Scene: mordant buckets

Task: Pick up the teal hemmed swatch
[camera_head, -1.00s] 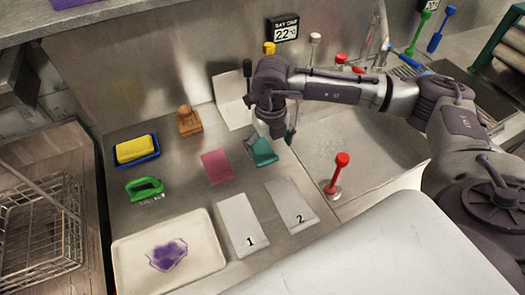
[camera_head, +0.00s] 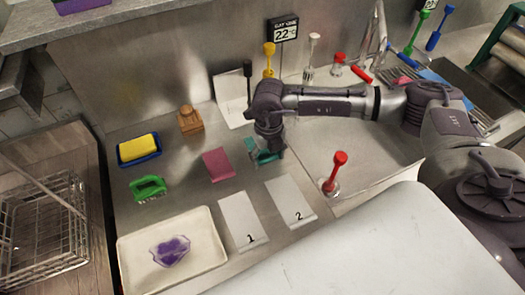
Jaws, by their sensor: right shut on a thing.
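The teal swatch (camera_head: 251,145) lies on the steel counter just above the card marked 2. My right gripper (camera_head: 267,156) is down over it, pointing at the counter, and is shut on the swatch. The wrist and fingers hide most of the cloth, and only teal edges show around them. I cannot tell whether the cloth is clear of the counter. My left gripper is not in view.
A pink swatch (camera_head: 218,165) lies left of the gripper. White cards marked 1 (camera_head: 239,213) and 2 (camera_head: 287,191) lie in front. A red-handled tool (camera_head: 338,170) stands to the right. A tray (camera_head: 205,264) with a purple piece is front left.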

